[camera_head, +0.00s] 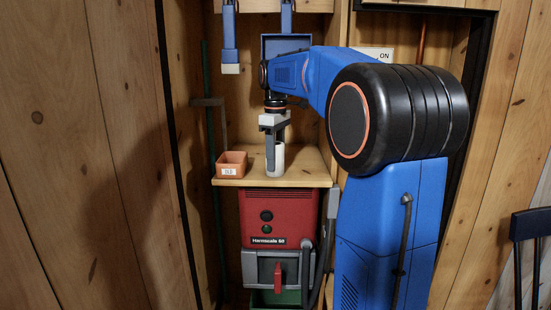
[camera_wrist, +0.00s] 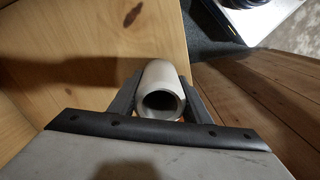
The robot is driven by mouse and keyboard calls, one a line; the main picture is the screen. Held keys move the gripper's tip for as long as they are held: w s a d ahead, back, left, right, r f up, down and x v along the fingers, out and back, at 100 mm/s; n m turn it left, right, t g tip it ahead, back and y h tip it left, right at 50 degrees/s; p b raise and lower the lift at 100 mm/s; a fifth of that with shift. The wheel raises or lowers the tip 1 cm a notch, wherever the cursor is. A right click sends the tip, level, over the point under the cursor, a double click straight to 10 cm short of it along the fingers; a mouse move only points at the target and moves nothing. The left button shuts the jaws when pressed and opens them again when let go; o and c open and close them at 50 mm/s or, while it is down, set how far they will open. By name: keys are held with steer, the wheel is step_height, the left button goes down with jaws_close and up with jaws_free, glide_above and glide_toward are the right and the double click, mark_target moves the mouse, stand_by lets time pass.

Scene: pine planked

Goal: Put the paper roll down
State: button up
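The paper roll (camera_head: 275,162) is a small white upright tube over the wooden shelf (camera_head: 302,168). In the wrist view the paper roll (camera_wrist: 158,76) shows its open end, with a dark hollow inside. My gripper (camera_head: 273,146) points down and has one finger on each side of the roll. In the wrist view my gripper (camera_wrist: 162,98) looks closed against both sides of the roll. The roll's lower end is at or just above the shelf; I cannot tell whether it touches.
A terracotta-coloured box (camera_head: 232,164) with a label sits on the shelf, left of the roll. A red machine (camera_head: 268,216) is under the shelf. Wooden walls close in on the left and behind. The shelf is bare to the right of the roll.

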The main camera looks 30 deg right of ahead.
steer(key=o, duration=0.4)
steer(key=shift+c, duration=0.2)
steer(key=shift+r, duration=0.1)
step_height(320, 180, up, 8)
steer(key=shift+f, duration=0.2)
stand_by(0.4)
